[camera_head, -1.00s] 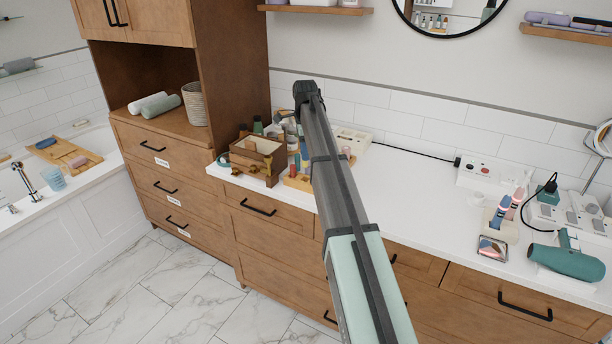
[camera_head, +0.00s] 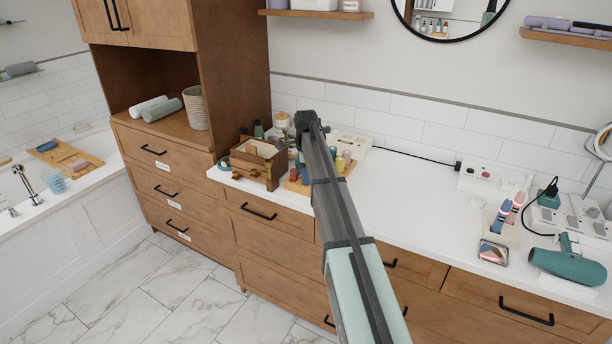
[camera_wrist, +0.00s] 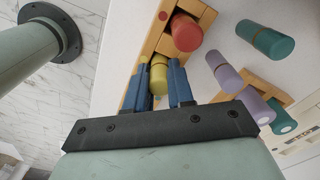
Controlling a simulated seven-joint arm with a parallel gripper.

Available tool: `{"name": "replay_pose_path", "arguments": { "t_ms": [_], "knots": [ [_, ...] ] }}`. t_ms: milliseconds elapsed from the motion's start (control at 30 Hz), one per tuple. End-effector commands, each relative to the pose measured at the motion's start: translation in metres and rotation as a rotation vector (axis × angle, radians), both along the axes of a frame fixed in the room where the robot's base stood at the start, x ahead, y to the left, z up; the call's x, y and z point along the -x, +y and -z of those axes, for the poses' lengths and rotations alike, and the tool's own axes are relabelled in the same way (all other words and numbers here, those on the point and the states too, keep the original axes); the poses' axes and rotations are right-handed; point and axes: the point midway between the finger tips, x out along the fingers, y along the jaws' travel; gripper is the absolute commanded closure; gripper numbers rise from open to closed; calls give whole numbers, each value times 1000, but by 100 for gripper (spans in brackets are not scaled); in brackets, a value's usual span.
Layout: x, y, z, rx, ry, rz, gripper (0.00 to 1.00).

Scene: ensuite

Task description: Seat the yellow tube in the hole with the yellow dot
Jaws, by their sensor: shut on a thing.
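My gripper (camera_wrist: 159,68) is shut on the yellow tube (camera_wrist: 159,77), with a blue finger on each side of it. The tube is at the wooden rack (camera_wrist: 150,45), beside the red tube (camera_wrist: 186,33) that stands in the rack. A red dot shows on the rack next to the red tube. In the head view the rack (camera_head: 296,186) is partly behind my arm.
In the head view a wooden box (camera_head: 257,162) is close on the left.

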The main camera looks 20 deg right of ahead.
Motion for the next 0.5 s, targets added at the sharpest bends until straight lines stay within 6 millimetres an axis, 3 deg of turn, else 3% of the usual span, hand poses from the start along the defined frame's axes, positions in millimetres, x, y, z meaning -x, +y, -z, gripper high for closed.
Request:
{"name": "replay_pose_path", "arguments": {
  "t_ms": [67, 100, 367, 500],
  "knots": [
    [0, 0, 2, 0, 0, 0, 100],
    [0, 0, 3, 0, 0, 0, 77],
    [0, 0, 2, 0, 0, 0, 52],
    [0, 0, 2, 0, 0, 0, 52]
  ]
}}
